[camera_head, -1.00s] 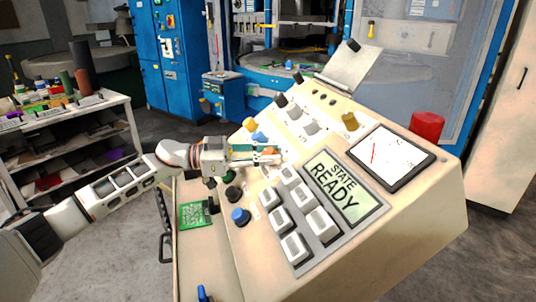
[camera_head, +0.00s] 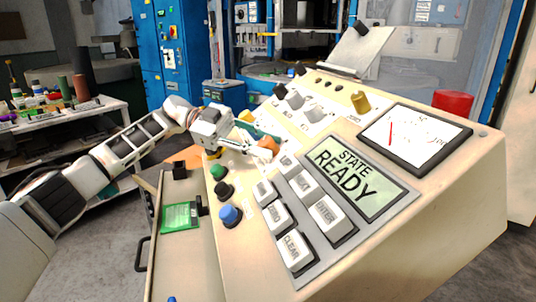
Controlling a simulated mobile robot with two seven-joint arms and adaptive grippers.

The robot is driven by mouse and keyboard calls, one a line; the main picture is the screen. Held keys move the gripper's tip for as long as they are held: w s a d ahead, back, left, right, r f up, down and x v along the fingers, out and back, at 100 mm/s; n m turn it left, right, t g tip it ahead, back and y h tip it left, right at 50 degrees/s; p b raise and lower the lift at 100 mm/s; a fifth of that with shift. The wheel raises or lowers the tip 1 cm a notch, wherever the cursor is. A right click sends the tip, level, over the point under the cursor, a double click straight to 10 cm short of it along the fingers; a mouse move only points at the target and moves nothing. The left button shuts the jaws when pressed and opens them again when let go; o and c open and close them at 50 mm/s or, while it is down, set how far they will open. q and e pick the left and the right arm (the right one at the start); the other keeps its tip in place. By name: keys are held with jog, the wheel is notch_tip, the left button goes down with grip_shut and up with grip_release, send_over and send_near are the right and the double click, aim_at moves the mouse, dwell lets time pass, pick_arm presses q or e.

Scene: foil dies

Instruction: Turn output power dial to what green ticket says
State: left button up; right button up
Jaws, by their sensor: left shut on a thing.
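The green ticket (camera_head: 180,217) lies on the lower ledge at the console's left; its small print is too fine to read. My left gripper (camera_head: 262,147) reaches over the console's left part. Its fingers are shut on an orange knob (camera_head: 269,144), left of the display and above the keys. The fingers partly hide the knob and its scale. I cannot read a label that tells which knob is the output power dial. The display (camera_head: 355,180) reads STATE READY. My right gripper is not in view.
Below the gripper are a green button (camera_head: 217,172), a black knob (camera_head: 223,190) and a blue knob (camera_head: 230,214). White keys (camera_head: 326,213) lie below the display. A needle meter (camera_head: 414,138), a yellow knob (camera_head: 360,102) and a red cylinder (camera_head: 453,103) are at the right.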

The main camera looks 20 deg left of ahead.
pick_arm(q)
jog(key=shift+w+f+m+g+y+b, duration=0.1)
jog(key=shift+f+m+g+y+b, duration=0.25)
jog(key=shift+m+g+b, duration=0.5)
jog(key=shift+r+b, duration=0.1)
jog(key=shift+b, duration=0.35)
jog(key=shift+r+m+y, duration=0.25)
jog(key=o, duration=1.1)
jog(key=shift+v, duration=3.7)
